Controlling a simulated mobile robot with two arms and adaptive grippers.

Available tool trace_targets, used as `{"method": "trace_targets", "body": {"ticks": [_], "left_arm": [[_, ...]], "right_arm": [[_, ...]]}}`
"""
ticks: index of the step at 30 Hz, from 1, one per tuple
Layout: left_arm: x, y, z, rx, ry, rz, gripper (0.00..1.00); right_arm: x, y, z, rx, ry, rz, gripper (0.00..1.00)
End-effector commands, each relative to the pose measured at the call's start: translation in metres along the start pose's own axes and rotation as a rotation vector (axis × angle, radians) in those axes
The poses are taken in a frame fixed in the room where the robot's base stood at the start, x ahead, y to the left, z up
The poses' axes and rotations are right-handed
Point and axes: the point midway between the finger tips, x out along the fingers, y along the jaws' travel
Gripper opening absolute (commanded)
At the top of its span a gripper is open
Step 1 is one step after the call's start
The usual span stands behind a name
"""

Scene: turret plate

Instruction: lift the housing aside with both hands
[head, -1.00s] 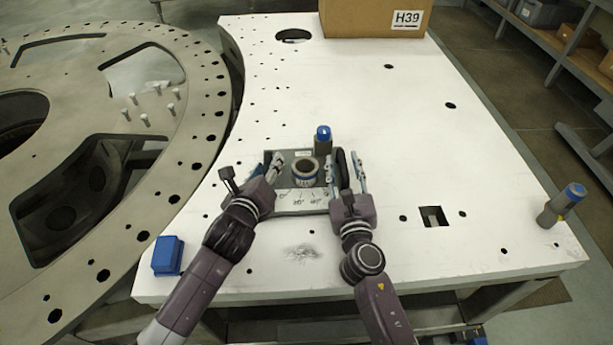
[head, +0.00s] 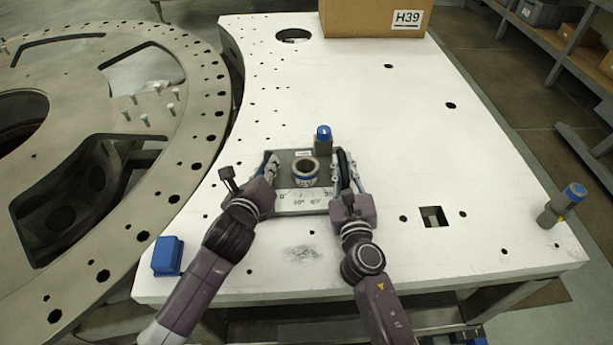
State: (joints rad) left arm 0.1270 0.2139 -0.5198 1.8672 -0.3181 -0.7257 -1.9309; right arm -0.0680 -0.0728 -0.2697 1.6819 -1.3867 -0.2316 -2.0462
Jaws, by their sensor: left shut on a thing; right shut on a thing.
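The housing (head: 305,201) is a grey box with a pale, marked front face, at the middle of the white table in the head view. The fingers partly hide both sides. I cannot tell whether the housing's underside touches the table.
A blue block (head: 167,255) sits at the front left. A cardboard box (head: 375,18) is at the back.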

Motion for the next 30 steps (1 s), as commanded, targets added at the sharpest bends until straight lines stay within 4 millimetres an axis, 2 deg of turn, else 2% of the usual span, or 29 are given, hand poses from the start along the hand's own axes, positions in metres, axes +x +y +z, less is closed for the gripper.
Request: {"method": "trace_targets", "body": {"ticks": [11, 22, 30], "left_arm": [[-0.004, -0.01, 0.016, 0.002, -0.009, -0.004, 0.0], [-0.013, -0.026, 0.039, 0.003, -0.011, -0.004, 0.0], [-0.016, -0.03, 0.045, 0.003, -0.011, -0.004, 0.0]], "right_arm": [[0.001, -0.003, 0.019, -0.001, -0.009, 0.002, 0.0], [0.001, -0.008, 0.047, -0.001, -0.01, 0.003, 0.0], [0.001, -0.009, 0.055, 0.0, -0.009, 0.003, 0.0]]}}
